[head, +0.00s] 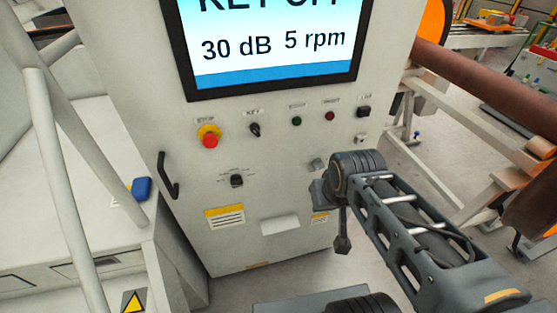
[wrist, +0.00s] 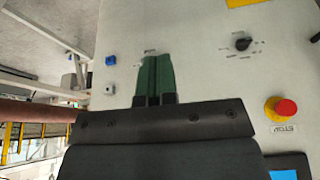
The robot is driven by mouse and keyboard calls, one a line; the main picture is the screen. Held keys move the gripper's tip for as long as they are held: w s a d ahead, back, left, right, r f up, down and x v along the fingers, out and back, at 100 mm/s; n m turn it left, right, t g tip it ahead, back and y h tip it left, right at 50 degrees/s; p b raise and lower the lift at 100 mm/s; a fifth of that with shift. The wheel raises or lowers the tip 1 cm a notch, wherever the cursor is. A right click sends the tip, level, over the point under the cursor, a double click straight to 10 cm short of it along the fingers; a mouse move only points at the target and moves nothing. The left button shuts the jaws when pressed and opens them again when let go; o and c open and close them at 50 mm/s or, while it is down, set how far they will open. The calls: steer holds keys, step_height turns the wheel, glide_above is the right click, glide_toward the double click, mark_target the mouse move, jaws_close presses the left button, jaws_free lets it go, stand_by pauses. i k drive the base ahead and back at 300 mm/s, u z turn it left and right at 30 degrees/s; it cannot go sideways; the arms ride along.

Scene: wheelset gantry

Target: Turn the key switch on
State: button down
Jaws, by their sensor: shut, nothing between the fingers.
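The key switch (head: 254,129) is a small black switch on the pale cabinet front, under a KEY label and right of the red stop button. The screen (head: 270,45) above it shows a cut-off line that looks like KEY OFF. In the wrist view my gripper (wrist: 154,58) has its two green fingers together, empty, pointing at the panel. The key switch does not show in the wrist view; my gripper body seems to cover that area. In the head view my arm is right of and below the switch, and its fingers are hard to make out.
A black selector knob (head: 237,181) is below, and a door handle (head: 168,176) is at left.

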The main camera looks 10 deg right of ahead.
mark_target(254, 128)
steer(key=u, duration=1.85)
steer(key=k, duration=0.65)
steer(key=z, duration=0.15)
